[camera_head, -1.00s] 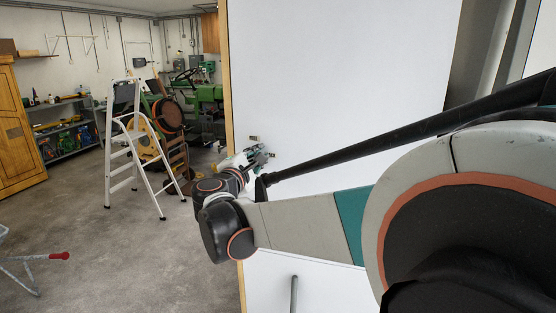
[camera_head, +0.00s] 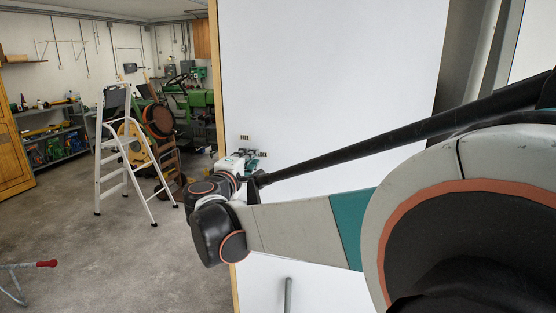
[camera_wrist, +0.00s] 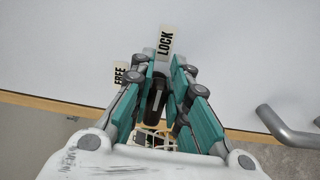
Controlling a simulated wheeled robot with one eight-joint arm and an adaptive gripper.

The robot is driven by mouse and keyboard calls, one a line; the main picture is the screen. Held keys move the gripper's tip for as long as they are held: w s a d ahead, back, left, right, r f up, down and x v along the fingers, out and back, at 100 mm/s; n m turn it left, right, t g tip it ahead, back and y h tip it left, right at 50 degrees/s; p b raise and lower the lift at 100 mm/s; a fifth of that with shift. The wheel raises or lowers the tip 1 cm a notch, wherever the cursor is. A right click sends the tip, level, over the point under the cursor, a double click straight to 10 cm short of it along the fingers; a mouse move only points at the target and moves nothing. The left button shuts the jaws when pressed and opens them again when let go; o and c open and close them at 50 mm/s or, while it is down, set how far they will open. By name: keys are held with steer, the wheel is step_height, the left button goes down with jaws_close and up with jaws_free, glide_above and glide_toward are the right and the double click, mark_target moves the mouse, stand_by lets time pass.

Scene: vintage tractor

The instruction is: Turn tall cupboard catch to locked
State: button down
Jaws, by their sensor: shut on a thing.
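The tall cupboard's white door (camera_head: 335,80) fills the middle of the head view. A FREE label (camera_head: 244,138) and a LOCK label (camera_head: 262,153) sit near its left edge; the wrist view also shows the LOCK label (camera_wrist: 165,42) just beyond the fingertips and the FREE label (camera_wrist: 120,74) to their left. My gripper (camera_head: 250,160) is at the door by these labels. In the wrist view my gripper (camera_wrist: 163,70) is shut on the dark catch (camera_wrist: 156,98), which lies between the teal fingers, roughly in line with the LOCK label. The fingers hide part of the catch.
A grey bar handle (camera_head: 288,296) stands out from the door below; it shows at the right in the wrist view (camera_wrist: 285,128). A white stepladder (camera_head: 125,150) and a red-tipped metal stand (camera_head: 45,264) are on the left. Floor between them is clear.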

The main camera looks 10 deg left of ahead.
steer(key=c, duration=1.5)
jaws_free()
